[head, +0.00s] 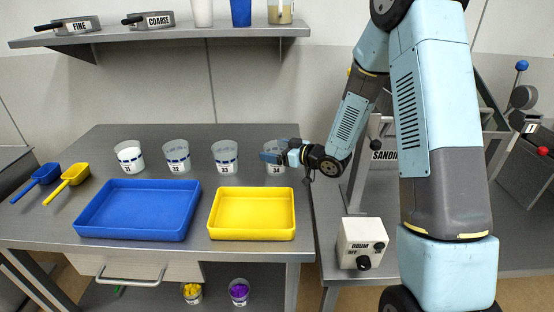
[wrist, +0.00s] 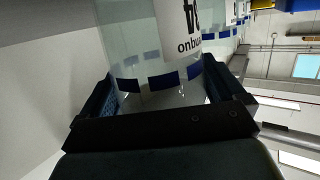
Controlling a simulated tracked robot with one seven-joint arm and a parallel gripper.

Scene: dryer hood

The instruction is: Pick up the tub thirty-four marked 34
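The tub marked 34 (head: 276,168) is a clear cup with a blue band and a white label, standing upright at the right end of a row on the grey table. My gripper (head: 272,157) is at its upper part, coming in from the right, and hides some of it. In the wrist view the clear tub (wrist: 150,75) lies between the two dark blue fingers of my gripper (wrist: 160,88). The fingers are spread wide, one on each side. I cannot tell whether they touch its wall.
Similar tubs 31 (head: 130,157), 32 (head: 177,156) and 33 (head: 225,156) stand to the left. A blue tray (head: 138,232) and a yellow tray (head: 252,233) lie in front. A shelf (head: 160,37) hangs above. A drum switch box (head: 361,243) stands at the right.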

